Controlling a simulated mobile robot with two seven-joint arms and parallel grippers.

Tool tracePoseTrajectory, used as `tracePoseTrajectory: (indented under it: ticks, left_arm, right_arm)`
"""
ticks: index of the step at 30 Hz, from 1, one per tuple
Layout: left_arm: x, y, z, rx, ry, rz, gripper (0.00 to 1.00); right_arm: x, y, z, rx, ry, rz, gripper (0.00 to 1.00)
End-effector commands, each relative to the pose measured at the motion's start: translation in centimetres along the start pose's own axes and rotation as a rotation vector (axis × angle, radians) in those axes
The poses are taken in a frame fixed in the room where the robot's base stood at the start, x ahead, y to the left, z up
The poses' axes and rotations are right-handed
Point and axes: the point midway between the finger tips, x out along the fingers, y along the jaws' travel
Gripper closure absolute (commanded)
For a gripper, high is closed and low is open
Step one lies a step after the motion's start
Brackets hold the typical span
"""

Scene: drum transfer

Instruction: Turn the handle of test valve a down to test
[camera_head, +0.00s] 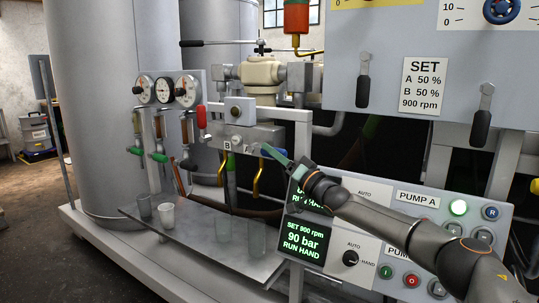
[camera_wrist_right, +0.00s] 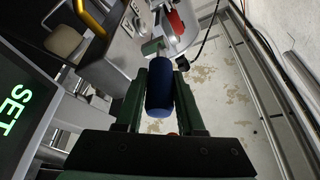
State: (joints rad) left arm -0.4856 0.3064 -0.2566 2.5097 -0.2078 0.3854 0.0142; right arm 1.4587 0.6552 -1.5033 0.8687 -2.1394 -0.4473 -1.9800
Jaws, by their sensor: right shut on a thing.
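My right gripper (camera_head: 270,152) reaches in from the right to the grey valve block (camera_head: 250,137), which bears a letter B; any letter beside it is covered or too small to read. In the right wrist view, its two green fingers stand on either side of a dark blue cylindrical handle (camera_wrist_right: 159,92) and are shut on it. The handle's far end joins a metal stem (camera_wrist_right: 152,47). In the head view the blue handle is hidden by the gripper, so its angle is hard to tell. My left gripper is in neither view.
A red handle (camera_head: 201,117) hangs left of the block. Gauges (camera_head: 163,89) stand further left. Yellow spouts (camera_head: 257,178) hang below, over a metal shelf (camera_head: 190,228) with several cups. The pump panel (camera_head: 400,240) lies close under my right arm; the set panel (camera_head: 430,60) is above.

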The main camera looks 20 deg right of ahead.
Motion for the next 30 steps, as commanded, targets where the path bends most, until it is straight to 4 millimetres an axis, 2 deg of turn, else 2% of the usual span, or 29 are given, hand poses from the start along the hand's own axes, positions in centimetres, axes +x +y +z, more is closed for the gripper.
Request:
tracePoseTrajectory:
  ticks: [13,14,15,21,30]
  left_arm:
    - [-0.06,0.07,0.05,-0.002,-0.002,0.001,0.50]
    - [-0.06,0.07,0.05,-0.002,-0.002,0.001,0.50]
    - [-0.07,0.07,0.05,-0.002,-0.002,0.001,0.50]
    - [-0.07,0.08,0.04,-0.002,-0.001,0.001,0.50]
    - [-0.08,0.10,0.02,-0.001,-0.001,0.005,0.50]
  right_arm:
    - [-0.07,0.08,-0.21,0.004,0.008,-0.005,1.00]
    - [-0.07,0.08,-0.20,0.004,0.008,-0.005,0.61]
    - [-0.07,0.09,-0.19,0.004,0.008,-0.004,0.57]
    - [-0.07,0.09,-0.12,0.002,0.006,-0.004,0.34]
    - [-0.16,0.10,-0.06,0.002,0.004,-0.004,0.33]
